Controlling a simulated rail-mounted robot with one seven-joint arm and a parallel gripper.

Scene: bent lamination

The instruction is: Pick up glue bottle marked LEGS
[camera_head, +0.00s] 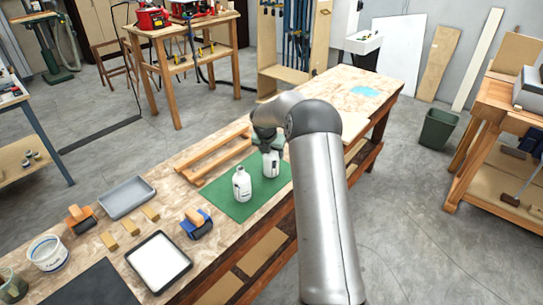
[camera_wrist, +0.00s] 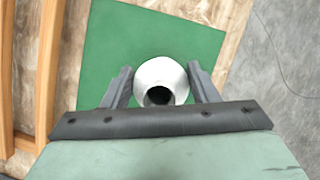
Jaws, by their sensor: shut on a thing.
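Two white bottles with dark labels are on the green mat (camera_head: 227,201) on the workbench. One bottle (camera_head: 242,184) stands upright at the mat's left side, apart from my gripper. The other bottle (camera_head: 271,164) is at the right, under my gripper (camera_head: 268,146). In the wrist view my gripper (camera_wrist: 160,88) has a finger on each side of a white bottle (camera_wrist: 160,74) and is shut on it. Its dark round top faces the camera. The label text is too small to read. I cannot tell whether the held bottle touches the mat (camera_wrist: 125,40).
A wooden frame (camera_head: 215,155) lies behind the mat. To the left are a grey tray (camera_head: 127,197), a blue-and-wood tool (camera_head: 197,224), small wood blocks (camera_head: 130,226), a black-rimmed white tray (camera_head: 158,262) and a white tub (camera_head: 47,253). My arm covers part of the bench's right side.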

